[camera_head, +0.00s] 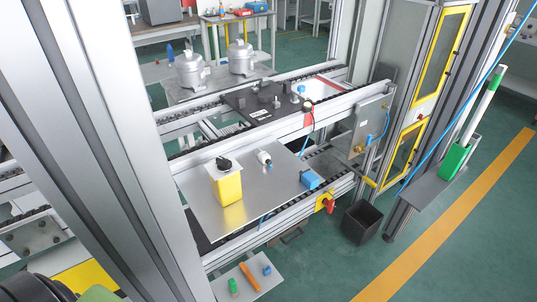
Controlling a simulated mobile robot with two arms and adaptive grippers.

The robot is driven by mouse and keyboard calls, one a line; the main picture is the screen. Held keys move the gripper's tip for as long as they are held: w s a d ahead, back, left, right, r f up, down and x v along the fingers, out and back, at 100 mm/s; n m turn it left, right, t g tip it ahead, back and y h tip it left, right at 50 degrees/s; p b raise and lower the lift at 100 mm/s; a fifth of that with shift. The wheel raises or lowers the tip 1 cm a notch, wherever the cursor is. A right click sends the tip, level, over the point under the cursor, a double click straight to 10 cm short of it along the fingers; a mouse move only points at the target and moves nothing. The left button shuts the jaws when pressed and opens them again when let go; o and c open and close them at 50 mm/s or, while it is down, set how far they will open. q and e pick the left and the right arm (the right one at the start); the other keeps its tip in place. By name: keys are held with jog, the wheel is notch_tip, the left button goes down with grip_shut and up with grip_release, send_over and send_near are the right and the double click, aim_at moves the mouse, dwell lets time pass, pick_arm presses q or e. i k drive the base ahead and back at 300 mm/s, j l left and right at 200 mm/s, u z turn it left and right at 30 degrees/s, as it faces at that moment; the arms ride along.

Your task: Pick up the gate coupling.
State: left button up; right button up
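I cannot tell for certain which part is the gate coupling. A small white and dark cylindrical fitting (264,158) lies on the grey metal plate (262,198) in the middle of the workstation. Beside it stands a yellow box (228,187) with a black part (223,163) on top. A blue block (310,179) sits at the plate's right edge. Neither of my grippers can be made out. A dark rounded shape with a green piece is cut off at the bottom left corner, perhaps part of my arm.
A thick aluminium post (113,150) blocks much of the left. A lower shelf (222,288) holds small green, orange and blue items. A black bin (361,221) stands on the floor at right. Grey compressors (240,58) stand behind the conveyor. Floor at lower right is clear.

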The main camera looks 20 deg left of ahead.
aim_at(263, 157)
jog(key=i+l+u, duration=0.1)
jog(key=u, duration=0.9)
